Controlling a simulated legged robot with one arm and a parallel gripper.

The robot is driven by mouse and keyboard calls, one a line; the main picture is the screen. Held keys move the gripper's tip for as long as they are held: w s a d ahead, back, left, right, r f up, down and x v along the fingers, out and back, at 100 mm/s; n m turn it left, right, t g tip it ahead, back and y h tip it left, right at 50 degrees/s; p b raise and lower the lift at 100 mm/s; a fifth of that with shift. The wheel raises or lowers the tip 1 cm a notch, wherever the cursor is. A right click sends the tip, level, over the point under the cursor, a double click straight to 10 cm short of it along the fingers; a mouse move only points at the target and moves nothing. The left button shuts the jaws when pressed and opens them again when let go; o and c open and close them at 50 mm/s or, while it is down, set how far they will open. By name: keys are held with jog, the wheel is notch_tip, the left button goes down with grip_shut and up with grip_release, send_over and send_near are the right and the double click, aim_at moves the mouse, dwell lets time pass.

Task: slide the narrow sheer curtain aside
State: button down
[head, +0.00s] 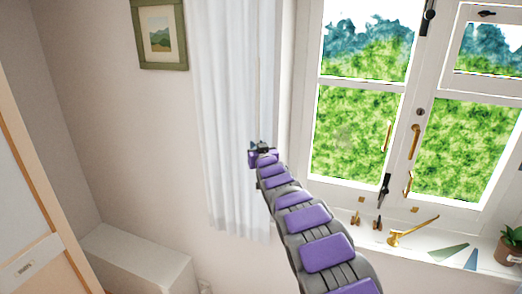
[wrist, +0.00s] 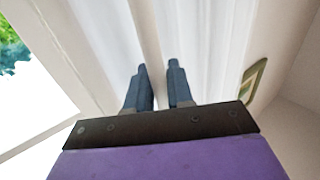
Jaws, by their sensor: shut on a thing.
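My gripper is at the curtain's right part, about halfway down. In the wrist view, my two dark fingers (wrist: 158,72) point up along the curtain (wrist: 205,40), with a narrow pale strip between them. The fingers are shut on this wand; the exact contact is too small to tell.
The window (head: 360,130) with brass handles is right of the curtain. Its sill (head: 400,245) holds brass fittings, glass-like triangles and a potted plant (head: 512,243). A framed picture (head: 159,33) hangs left of the curtain. A low white cabinet (head: 135,262) stands below left.

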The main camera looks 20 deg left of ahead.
jog(key=c, duration=1.3)
grip_release()
jog(key=shift+s+a, duration=0.25)
jog(key=shift+a, duration=0.1)
jog(key=shift+c, duration=0.2)
jog(key=shift+o, duration=0.8)
jog(key=shift+w+d+f, duration=0.1)
jog(key=shift+d, duration=0.2)
jog(key=shift+d+r, duration=0.25)
jog(key=shift+d, duration=0.7)
jog(key=v, duration=1.6)
jog(key=shift+s+a+f+b, duration=0.15)
jog(key=shift+s+f+b, duration=0.1)
jog(key=shift+s+b, duration=0.15)
